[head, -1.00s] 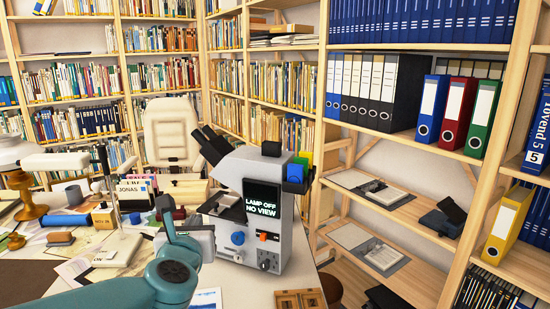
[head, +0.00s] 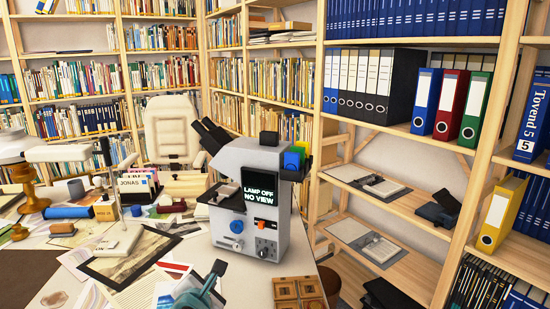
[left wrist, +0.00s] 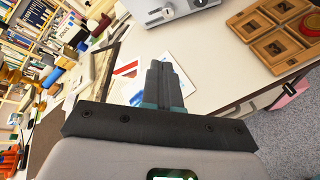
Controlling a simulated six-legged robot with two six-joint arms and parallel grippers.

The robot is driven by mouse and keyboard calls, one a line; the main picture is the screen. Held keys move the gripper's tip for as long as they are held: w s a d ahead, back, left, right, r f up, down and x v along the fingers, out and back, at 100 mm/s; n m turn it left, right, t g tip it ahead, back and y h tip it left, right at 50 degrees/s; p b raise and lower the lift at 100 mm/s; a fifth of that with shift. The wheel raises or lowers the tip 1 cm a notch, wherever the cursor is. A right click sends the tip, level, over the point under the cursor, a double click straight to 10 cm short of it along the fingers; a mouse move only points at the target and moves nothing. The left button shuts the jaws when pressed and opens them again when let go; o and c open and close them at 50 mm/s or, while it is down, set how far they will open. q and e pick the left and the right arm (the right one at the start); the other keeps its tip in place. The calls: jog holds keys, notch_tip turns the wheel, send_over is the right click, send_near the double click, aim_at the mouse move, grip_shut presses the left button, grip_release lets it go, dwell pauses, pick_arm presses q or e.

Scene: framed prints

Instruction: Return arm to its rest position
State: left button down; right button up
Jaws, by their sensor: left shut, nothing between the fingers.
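My left gripper (head: 217,269) shows at the bottom middle of the head view, over the front part of the desk, in front of the microscope. In the left wrist view its two dark fingers (left wrist: 164,82) lie together with nothing between them. Below the fingertips are the white desk top and some papers. Most of my left arm is out of the head view; only a teal part shows at the bottom edge. My right gripper is in neither view.
A grey microscope (head: 262,200) reading "LAMP OFF NO VIEW" stands behind the gripper. Wooden boxes (head: 298,291) sit to its right. A dark-framed print (head: 130,256), papers and a lamp (head: 28,150) crowd the left. Shelves with binders (head: 425,100) line the right.

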pick_arm(q)
jog(key=s+f+m+g+h+b, duration=0.1)
jog(key=s+f+m+g+b, duration=0.3)
jog(key=f, duration=0.9)
jog(key=s+f+m+g+h, duration=0.1)
jog(key=s+f+m+g, duration=0.1)
jog(key=s+f+m, duration=0.8)
jog(key=s+d+f+m+g+h+b, duration=0.25)
jog(key=s+f+m+g, duration=0.65)
jog(key=s+f, duration=0.9)
notch_tip(320, 180, up, 15)
jog(key=m+t+p, duration=0.2)
jog(key=p, duration=1.3)
jog(key=shift+w+d+f+p, duration=0.2)
jog(key=shift+w+p, duration=0.2)
jog(key=shift+w, duration=0.05)
